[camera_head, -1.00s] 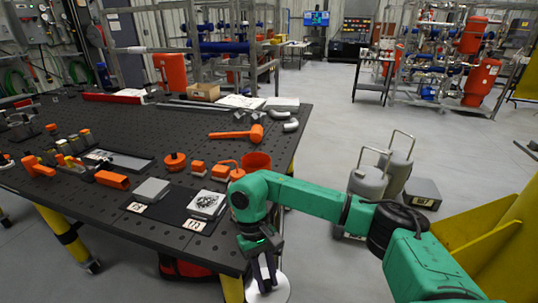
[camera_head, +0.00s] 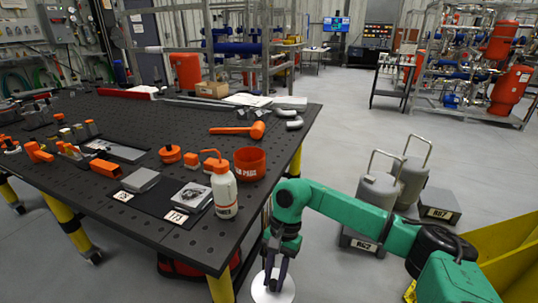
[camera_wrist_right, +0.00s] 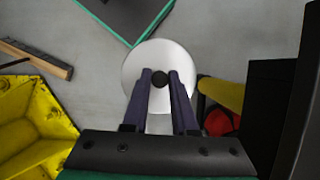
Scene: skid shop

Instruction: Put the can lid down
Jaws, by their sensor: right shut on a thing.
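The can lid is a pale round disc (camera_head: 262,293) with a small black knob (camera_wrist_right: 160,79) at its middle. My right gripper (camera_head: 275,281) points down and is shut on that knob. In the right wrist view the two dark fingers of the gripper (camera_wrist_right: 161,82) close on the knob from both sides. The disc (camera_wrist_right: 159,54) spreads out beyond them over the grey floor. The lid is below the tabletop, off the table's right front corner. I cannot tell whether it touches anything beneath. My left gripper is not in view.
The black perforated table (camera_head: 130,215) carries a white squeeze bottle (camera_head: 224,190), an orange cup (camera_head: 250,164) and an orange mallet (camera_head: 238,130). A yellow table leg (camera_head: 222,290) stands left of the lid. Grey canisters (camera_head: 377,190) stand to the right. Floor beyond is open.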

